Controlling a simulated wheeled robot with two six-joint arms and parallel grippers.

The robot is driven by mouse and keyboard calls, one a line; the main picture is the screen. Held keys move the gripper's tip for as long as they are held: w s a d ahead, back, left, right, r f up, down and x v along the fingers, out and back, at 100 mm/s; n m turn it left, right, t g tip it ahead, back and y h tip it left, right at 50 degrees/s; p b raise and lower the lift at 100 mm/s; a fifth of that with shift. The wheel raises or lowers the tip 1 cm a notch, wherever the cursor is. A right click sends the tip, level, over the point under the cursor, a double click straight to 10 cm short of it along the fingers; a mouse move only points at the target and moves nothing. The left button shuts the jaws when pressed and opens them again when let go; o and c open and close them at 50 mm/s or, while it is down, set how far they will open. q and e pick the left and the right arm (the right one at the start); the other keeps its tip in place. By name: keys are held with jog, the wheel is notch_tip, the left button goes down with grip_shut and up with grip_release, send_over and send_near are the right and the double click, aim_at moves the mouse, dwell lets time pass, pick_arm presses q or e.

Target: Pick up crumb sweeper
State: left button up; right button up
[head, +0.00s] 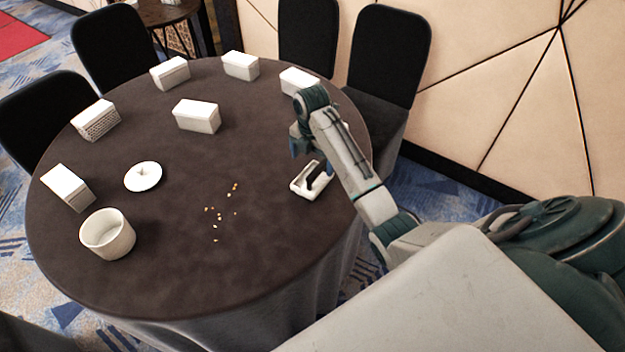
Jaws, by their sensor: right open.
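The crumb sweeper (299,188) looks like a small white tool with a dark handle. It lies on the right part of the round dark table (150,265). My right gripper (297,147) is above the table, just beyond and above the sweeper in the picture. It is open, and I see nothing held in it. The right forearm passes close to the right of the sweeper. Several crumbs (219,226) lie scattered on the cloth to the left of the sweeper. My left gripper is not in the picture.
Several white boxes (197,116) stand around the table. Black chairs (390,55) stand behind the table, near a panelled wall (490,70). The front middle of the table is clear.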

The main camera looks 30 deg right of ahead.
aim_at(313, 172)
jog(key=shift+f, duration=1.15)
notch_tip(313, 172, down, 4)
jog(key=shift+d+r+p, duration=0.15)
jog(key=shift+r+p, duration=0.05)
jog(key=shift+p, duration=0.7)
jog(key=shift+f, duration=0.6)
jog(key=shift+c, duration=0.9)
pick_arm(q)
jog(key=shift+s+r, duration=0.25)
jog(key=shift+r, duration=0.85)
pick_arm(e)
jog(key=c, duration=1)
